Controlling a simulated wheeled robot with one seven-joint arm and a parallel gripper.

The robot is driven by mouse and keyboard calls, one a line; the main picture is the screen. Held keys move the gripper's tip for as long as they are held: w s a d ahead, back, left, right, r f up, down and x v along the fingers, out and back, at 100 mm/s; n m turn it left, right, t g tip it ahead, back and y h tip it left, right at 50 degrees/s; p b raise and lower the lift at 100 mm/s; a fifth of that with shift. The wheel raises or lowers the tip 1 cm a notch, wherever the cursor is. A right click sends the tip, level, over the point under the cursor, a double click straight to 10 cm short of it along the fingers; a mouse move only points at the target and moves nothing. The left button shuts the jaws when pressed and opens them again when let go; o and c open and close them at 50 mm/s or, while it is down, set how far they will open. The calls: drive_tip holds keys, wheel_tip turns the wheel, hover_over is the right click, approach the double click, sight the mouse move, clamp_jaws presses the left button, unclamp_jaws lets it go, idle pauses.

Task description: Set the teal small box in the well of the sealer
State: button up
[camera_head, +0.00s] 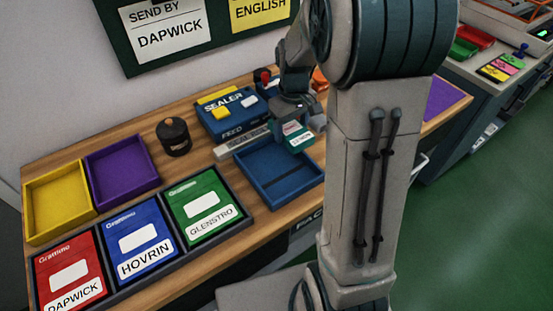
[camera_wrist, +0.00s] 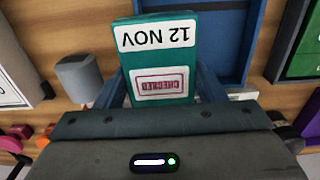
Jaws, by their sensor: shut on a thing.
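The teal small box (camera_wrist: 162,55) is between the fingers of my gripper (camera_wrist: 160,88) in the wrist view, with a "12 NOV" label and a red "CHECKED" stamp showing. In the head view my gripper (camera_head: 291,122) is shut on the box (camera_head: 297,136), above the table near the far right part of a blue open tray. The sealer (camera_head: 228,118) is a blue unit marked "SEALER" and "FEED", just left of my gripper. The blue tray (camera_head: 272,206) lies in front of it, and looks empty. I cannot tell whether this tray is the sealer's well.
A dark canister (camera_head: 174,137) stands left of the sealer. Yellow (camera_head: 58,200) and purple (camera_head: 121,172) trays sit at the far left. Red (camera_head: 68,265), blue (camera_head: 143,238) and green (camera_head: 203,207) labelled packs line the front edge. My arm hides the table's right part.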

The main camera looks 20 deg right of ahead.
hover_over(278, 169)
wheel_tip(278, 169, down, 4)
drive_tip(key=shift+r, duration=0.1)
drive_tip(key=shift+f, duration=2)
drive_tip(key=shift+f, duration=0.15)
drive_tip(key=o, duration=1)
drive_tip(key=shift+o, duration=0.2)
